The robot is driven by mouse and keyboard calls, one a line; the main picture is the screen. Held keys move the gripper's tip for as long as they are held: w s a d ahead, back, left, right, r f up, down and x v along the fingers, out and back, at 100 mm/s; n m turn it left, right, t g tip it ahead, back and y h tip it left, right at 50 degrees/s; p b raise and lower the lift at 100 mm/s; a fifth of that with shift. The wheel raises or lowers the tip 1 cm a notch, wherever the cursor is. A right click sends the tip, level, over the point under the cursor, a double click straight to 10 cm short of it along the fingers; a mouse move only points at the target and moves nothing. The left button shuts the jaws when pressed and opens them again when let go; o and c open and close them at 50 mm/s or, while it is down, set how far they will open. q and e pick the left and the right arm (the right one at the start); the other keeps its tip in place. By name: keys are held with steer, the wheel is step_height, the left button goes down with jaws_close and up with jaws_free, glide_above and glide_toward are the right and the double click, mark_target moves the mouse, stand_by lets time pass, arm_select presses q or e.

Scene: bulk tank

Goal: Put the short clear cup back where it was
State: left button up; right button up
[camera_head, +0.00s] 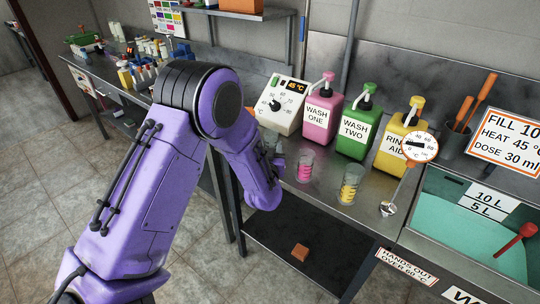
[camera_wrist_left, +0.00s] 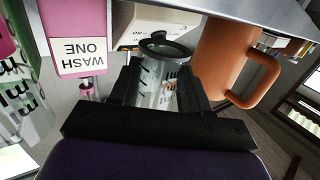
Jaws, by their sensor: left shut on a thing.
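The short clear cup (camera_wrist_left: 152,94) has dark marks on its side and stands between the two black fingers of my left gripper (camera_wrist_left: 160,72) in the left wrist view. The gripper is shut on it. In the head view my purple left arm hides most of the gripper and the cup. The hand is over the left end of the steel counter, left of a cup of pink liquid (camera_head: 305,167). I cannot tell whether the held cup touches the counter. My right gripper is not in view.
A cup with yellow bands (camera_head: 349,186), a dial box (camera_head: 283,104), and pink (camera_head: 320,115), green (camera_head: 359,130) and yellow (camera_head: 396,135) pump bottles stand on the counter. An orange mug (camera_wrist_left: 222,60) is close beside the gripper. A water tank (camera_head: 465,225) is at right.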

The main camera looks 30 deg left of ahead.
arm_select(q)
steer(key=f, duration=0.3)
steer(key=shift+w+a+f, duration=0.1)
steer(key=shift+a+f, duration=0.1)
steer(key=shift+f, duration=0.05)
